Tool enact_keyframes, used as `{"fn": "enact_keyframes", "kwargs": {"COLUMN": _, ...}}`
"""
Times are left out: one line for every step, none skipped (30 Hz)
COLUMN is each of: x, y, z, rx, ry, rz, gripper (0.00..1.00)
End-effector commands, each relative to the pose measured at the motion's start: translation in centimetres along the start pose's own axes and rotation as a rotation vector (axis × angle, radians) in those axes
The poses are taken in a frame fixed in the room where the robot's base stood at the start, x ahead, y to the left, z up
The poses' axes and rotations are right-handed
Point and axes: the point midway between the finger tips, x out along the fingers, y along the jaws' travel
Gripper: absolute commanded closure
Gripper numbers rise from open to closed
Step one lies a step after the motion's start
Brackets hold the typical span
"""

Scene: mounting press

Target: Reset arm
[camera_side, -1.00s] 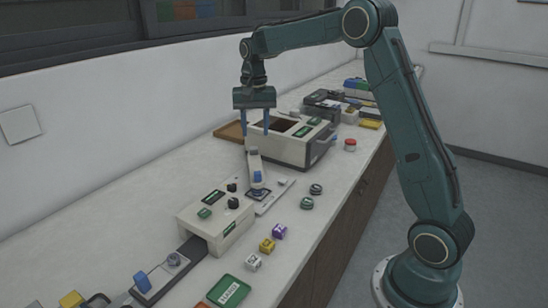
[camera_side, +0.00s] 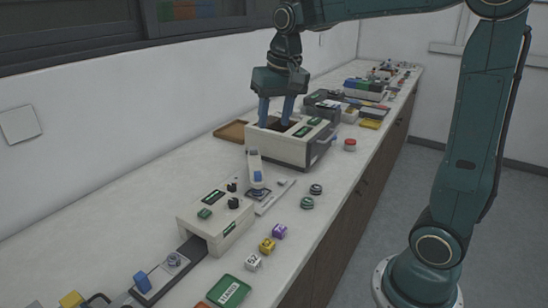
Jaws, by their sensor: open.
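My gripper (camera_side: 275,118) points down with its two blue fingers apart, at the left part of the top of a beige boxy machine (camera_side: 290,150) with a dark opening. The fingertips overlap that dark opening in the picture; I cannot tell whether they are inside it or above it. I see nothing held between the fingers. The press (camera_side: 256,168), a pale upright lever with a blue part, stands on a light base plate in front of that machine.
A beige control box (camera_side: 215,222) with dark knobs stands nearer, over a dark rail (camera_side: 175,268). Small cubes, including a yellow one (camera_side: 267,245), and a green tray (camera_side: 230,290) lie along the front edge. A brown tray (camera_side: 231,131) lies behind. Several bins crowd the far bench.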

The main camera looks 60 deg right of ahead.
Motion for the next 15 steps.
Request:
{"fn": "enact_keyframes", "kwargs": {"x": -0.6, "y": 0.0, "z": 1.2, "rx": -0.027, "ry": 0.016, "rz": -0.008, "gripper": 0.58}}
{"fn": "enact_keyframes", "kwargs": {"x": -0.9, "y": 0.1, "z": 1.8, "rx": -0.043, "ry": 0.024, "rz": -0.012, "gripper": 0.58}}
{"fn": "enact_keyframes", "kwargs": {"x": -1.2, "y": 0.1, "z": 2.7, "rx": -0.064, "ry": 0.035, "rz": -0.017, "gripper": 0.58}}
{"fn": "enact_keyframes", "kwargs": {"x": -1.4, "y": 0.2, "z": 3.3, "rx": -0.081, "ry": 0.043, "rz": -0.021, "gripper": 0.58}}
{"fn": "enact_keyframes", "kwargs": {"x": -1.6, "y": 0.2, "z": 3.9, "rx": -0.097, "ry": 0.051, "rz": -0.025, "gripper": 0.58}}
{"fn": "enact_keyframes", "kwargs": {"x": -1.9, "y": 0.3, "z": 4.8, "rx": -0.118, "ry": 0.062, "rz": -0.030, "gripper": 0.58}}
{"fn": "enact_keyframes", "kwargs": {"x": -2.1, "y": 0.4, "z": 5.4, "rx": -0.135, "ry": 0.069, "rz": -0.034, "gripper": 0.58}}
{"fn": "enact_keyframes", "kwargs": {"x": -2.2, "y": 0.5, "z": 6.1, "rx": -0.150, "ry": 0.078, "rz": -0.038, "gripper": 0.58}}
{"fn": "enact_keyframes", "kwargs": {"x": -2.4, "y": 0.6, "z": 6.9, "rx": -0.172, "ry": 0.090, "rz": -0.043, "gripper": 0.58}}
{"fn": "enact_keyframes", "kwargs": {"x": -2.5, "y": 0.7, "z": 7.5, "rx": -0.189, "ry": 0.098, "rz": -0.047, "gripper": 0.58}}
{"fn": "enact_keyframes", "kwargs": {"x": -2.6, "y": 0.8, "z": 8.2, "rx": -0.204, "ry": 0.106, "rz": -0.050, "gripper": 0.58}}
{"fn": "enact_keyframes", "kwargs": {"x": -2.7, "y": 1.0, "z": 9.0, "rx": -0.226, "ry": 0.117, "rz": -0.055, "gripper": 0.58}}
{"fn": "enact_keyframes", "kwargs": {"x": -2.8, "y": 1.1, "z": 9.7, "rx": -0.241, "ry": 0.126, "rz": -0.058, "gripper": 0.58}}
{"fn": "enact_keyframes", "kwargs": {"x": -2.8, "y": 1.3, "z": 10.3, "rx": -0.257, "ry": 0.134, "rz": -0.062, "gripper": 0.58}}
{"fn": "enact_keyframes", "kwargs": {"x": -2.8, "y": 1.4, "z": 11.1, "rx": -0.279, "ry": 0.146, "rz": -0.066, "gripper": 0.58}}
